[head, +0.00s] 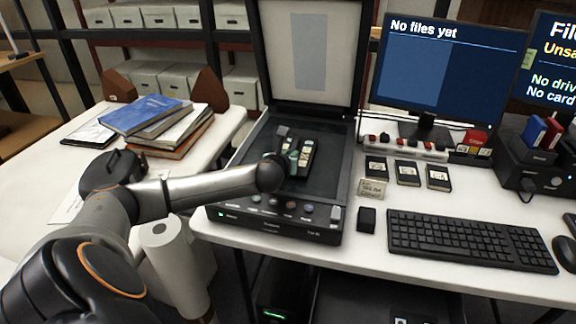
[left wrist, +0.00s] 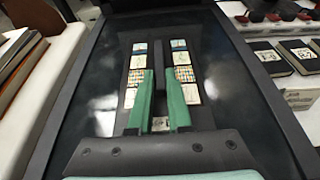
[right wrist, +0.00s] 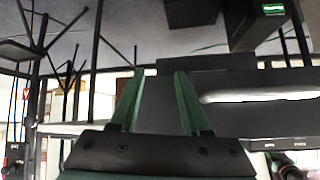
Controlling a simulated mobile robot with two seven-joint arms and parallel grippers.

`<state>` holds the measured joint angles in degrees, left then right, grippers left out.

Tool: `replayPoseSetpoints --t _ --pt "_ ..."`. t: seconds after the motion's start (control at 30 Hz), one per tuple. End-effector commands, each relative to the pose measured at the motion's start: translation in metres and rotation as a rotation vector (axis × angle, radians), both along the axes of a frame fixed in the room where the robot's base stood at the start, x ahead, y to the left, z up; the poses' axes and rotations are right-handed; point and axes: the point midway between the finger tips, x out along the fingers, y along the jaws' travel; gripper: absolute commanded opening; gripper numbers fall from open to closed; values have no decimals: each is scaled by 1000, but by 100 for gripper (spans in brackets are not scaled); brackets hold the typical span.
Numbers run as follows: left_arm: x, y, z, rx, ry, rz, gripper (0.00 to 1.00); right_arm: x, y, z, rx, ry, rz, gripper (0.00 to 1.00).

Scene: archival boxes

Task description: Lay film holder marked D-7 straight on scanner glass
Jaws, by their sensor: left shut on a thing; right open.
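A dark film holder with two rows of small pictures (head: 308,150) is over the glass of the open flatbed scanner (head: 250,155). In the left wrist view the holder (left wrist: 160,55) looks roughly in line with the scanner's long sides. My left gripper (head: 291,160) is shut on the holder's middle bar; its green fingers show in the left wrist view (left wrist: 159,85). A small label between the fingers is too small to read. I cannot tell whether the holder touches the glass. My right gripper (right wrist: 155,85) is open and empty, away from the scanner.
The scanner lid (head: 312,50) stands raised behind. Three dark cases (head: 408,173) lie right of the scanner, near a keyboard (head: 470,240) and monitor (head: 445,60). Books (head: 150,115) are stacked on the left table. A small black block (head: 366,219) sits by the scanner's front corner.

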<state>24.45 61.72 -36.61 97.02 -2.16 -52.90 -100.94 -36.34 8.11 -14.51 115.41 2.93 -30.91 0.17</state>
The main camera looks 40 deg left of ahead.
Motion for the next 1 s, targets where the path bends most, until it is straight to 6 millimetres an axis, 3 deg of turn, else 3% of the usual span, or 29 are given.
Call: replayPoseSetpoints --t 0.03,0.1,0.47,0.5,0.77,1.0 --pt "1 -3 -11 0 -3 -1 0 3 1 -11 2 -7 4 47" --pt "1 -6 -14 0 -3 -1 0 5 1 -11 2 -16 3 47" --pt "1 -8 -13 1 -1 -2 0 -1 -4 -11 -6 -7 0 47" --pt "0 -8 -14 0 1 -1 18 -2 -4 -11 -6 -6 0 47" --pt "1 -8 -14 0 0 -1 47 -1 -5 -11 -7 -6 -1 47" --pt "1 -7 -13 1 -1 -1 47 -1 -5 -11 -7 -7 -2 47"
